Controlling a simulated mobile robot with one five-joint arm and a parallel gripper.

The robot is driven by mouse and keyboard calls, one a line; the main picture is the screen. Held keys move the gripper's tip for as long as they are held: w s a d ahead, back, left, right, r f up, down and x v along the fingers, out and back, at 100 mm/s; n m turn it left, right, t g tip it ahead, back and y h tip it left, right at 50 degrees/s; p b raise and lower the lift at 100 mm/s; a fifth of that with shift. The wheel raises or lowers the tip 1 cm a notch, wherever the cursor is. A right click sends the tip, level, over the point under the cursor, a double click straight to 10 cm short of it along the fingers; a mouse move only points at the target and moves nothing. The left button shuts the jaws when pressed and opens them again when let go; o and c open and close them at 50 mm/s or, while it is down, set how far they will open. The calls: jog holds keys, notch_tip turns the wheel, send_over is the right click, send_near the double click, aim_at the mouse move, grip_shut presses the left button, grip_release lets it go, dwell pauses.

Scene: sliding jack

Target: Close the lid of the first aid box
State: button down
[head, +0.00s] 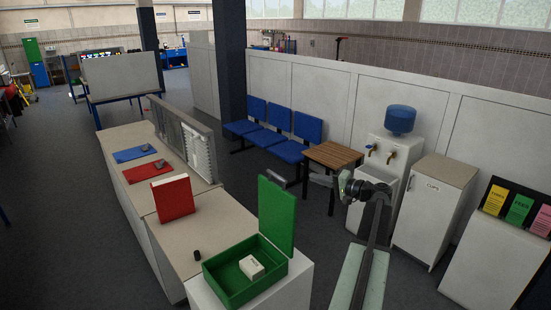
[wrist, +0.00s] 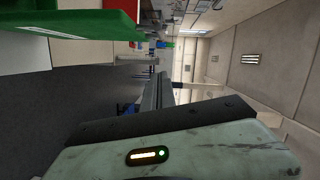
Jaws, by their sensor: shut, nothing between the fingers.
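The green first aid box (head: 236,289) sits on a white stand (head: 303,278) at the bottom centre of the head view. Its lid (head: 277,214) is open and stands upright at the box's right edge. A small white pack (head: 251,267) lies inside. My gripper (head: 280,180) is shut and empty, near the upper edge of the lid; whether it touches the lid is unclear. In the wrist view a green part of the box (wrist: 105,25) shows at upper left, and my gripper (wrist: 158,82) points away from the camera.
A counter (head: 222,222) left of the box holds a red binder-like box (head: 173,198) and a small black item (head: 197,255). Blue chairs (head: 290,150), a wooden table (head: 333,155) and a water cooler (head: 378,160) stand behind. Open floor lies between.

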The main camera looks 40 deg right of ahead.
jog(key=w+a+b, duration=0.1)
jog(key=w+a, duration=0.4)
jog(key=w, duration=0.5)
jog(key=shift+w+a+f+b, duration=0.15)
jog(key=shift+w+f+b, duration=0.15)
jog(key=shift+f+b, duration=0.1)
jog(key=shift+r, duration=0.1)
